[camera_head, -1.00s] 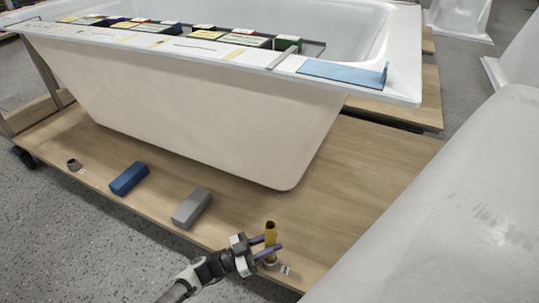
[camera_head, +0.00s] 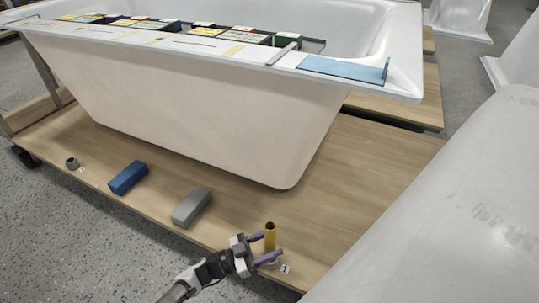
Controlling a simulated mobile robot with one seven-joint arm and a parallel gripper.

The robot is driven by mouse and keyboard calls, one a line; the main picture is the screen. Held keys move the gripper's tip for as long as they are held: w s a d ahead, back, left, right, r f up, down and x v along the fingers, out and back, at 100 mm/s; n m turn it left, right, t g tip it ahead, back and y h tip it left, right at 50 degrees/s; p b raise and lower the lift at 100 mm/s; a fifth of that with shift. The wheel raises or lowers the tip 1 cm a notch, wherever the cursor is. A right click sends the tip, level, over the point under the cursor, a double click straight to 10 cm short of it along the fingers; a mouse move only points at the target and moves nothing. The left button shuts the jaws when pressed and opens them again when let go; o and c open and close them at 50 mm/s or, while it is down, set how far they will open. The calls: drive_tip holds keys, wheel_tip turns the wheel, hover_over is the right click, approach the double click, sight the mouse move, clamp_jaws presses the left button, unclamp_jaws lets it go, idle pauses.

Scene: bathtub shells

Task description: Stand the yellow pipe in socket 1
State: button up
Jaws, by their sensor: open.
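The yellow pipe (camera_head: 270,238) stands upright at the front edge of the wooden platform, in the lower middle of the head view. Its foot is at a small grey socket (camera_head: 270,265), mostly hidden by a finger. A white tag (camera_head: 286,269) with a dark mark lies just right of this socket; the mark is too small to read surely. My gripper (camera_head: 272,243) is open, its two purple fingers reaching in from the left on either side of the pipe. Whether a finger touches the pipe cannot be told. Another grey socket (camera_head: 72,163) with a small tag is empty at the far left.
A blue block (camera_head: 128,177) and a grey block (camera_head: 191,207) lie on the platform (camera_head: 349,180) left of the pipe. A white bathtub (camera_head: 200,110) stands behind, with several items on its rim. A white shell (camera_head: 460,220) rises close at the right.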

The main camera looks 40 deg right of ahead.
drive_tip(key=v, duration=1.3)
drive_tip(key=shift+a+p, duration=0.3)
drive_tip(key=shift+p, duration=0.15)
